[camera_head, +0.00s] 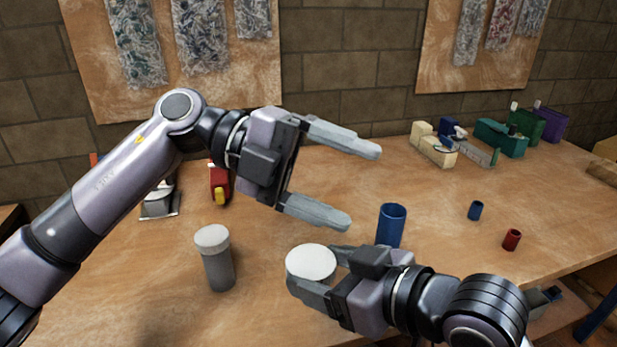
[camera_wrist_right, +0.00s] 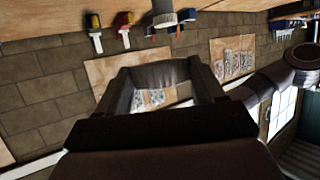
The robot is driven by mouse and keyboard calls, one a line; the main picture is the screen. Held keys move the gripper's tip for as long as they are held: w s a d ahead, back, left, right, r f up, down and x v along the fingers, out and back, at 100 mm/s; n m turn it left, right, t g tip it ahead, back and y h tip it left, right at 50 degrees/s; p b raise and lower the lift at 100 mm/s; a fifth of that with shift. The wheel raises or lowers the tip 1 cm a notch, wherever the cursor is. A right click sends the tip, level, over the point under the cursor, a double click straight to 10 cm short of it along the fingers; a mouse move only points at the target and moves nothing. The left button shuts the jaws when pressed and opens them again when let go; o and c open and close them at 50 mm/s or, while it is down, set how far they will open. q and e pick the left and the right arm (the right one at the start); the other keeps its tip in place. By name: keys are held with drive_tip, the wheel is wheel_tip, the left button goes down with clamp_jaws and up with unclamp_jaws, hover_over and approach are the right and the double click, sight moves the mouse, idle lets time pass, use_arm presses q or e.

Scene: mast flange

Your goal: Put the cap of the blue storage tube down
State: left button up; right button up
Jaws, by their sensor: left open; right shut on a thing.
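The blue storage tube (camera_head: 390,228) stands upright on the bench with its top open, partly hidden behind my right gripper. My right gripper (camera_head: 313,276) is shut on the round, white-topped cap (camera_head: 311,261), in front and to the left of the blue tube. In the right wrist view the cap's curved side (camera_wrist_right: 160,74) shows between the fingers. I cannot tell whether the cap touches the bench. My left gripper (camera_head: 364,188) is open and empty, with its fingers apart above and behind the cap, near the blue tube.
A grey tube with a white top (camera_head: 216,262) stands left of the cap. A small blue cylinder (camera_head: 475,210) and a red cylinder (camera_head: 511,240) are on the right. Cream and green blocks (camera_head: 500,138) stand at the back. Bare bench (camera_head: 440,200) lies between them.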

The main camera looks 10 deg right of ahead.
sight(315, 260)
use_arm(q)
drive_tip(key=f+m+t+y, duration=0.1)
drive_tip(key=f+t+y, duration=0.1)
drive_tip(key=f+y, duration=0.1)
drive_tip(key=a+f+m+t+y, duration=0.1)
drive_tip(key=f+m+t+y, duration=0.1)
drive_tip(key=f+t+y, duration=0.1)
drive_tip(key=a+f+m+t+y, duration=0.1)
drive_tip(key=f+t+y, duration=0.1)
drive_tip(key=f+y, duration=0.3)
drive_tip(key=shift+w+a+f+t+y, duration=0.2)
drive_tip(key=shift+w+t+y, duration=0.2)
drive_tip(key=shift+y, duration=0.5)
